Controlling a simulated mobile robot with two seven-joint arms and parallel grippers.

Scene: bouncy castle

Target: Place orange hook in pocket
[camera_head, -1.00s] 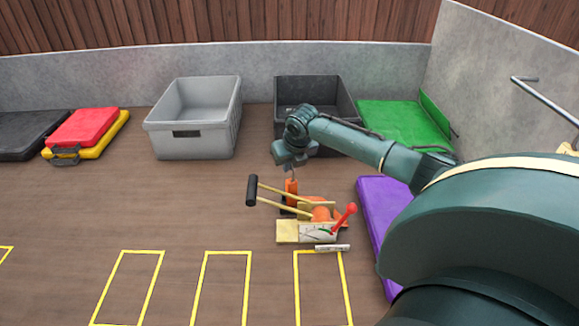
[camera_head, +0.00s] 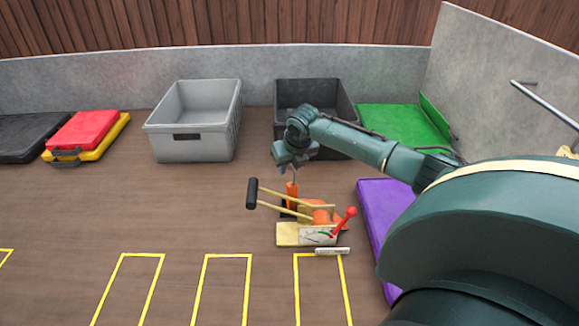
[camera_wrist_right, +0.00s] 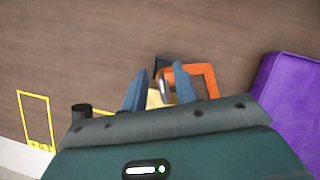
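My right gripper (camera_head: 293,166) is directly above the hook, pointing down. In the wrist view the right gripper's fingers (camera_wrist_right: 160,94) are spread apart, with the metal shaft (camera_wrist_right: 163,84) between them, nearer the right finger. The black pocket (camera_wrist_right: 163,62) shows beyond the fingertips. My left gripper is not in view.
The cream base (camera_head: 293,235) carries an orange part, a red lever (camera_head: 344,219) and a black-ended handle (camera_head: 252,193). A purple case (camera_head: 380,219) lies to the right. Grey (camera_head: 188,128) and black (camera_head: 338,91) crates stand behind.

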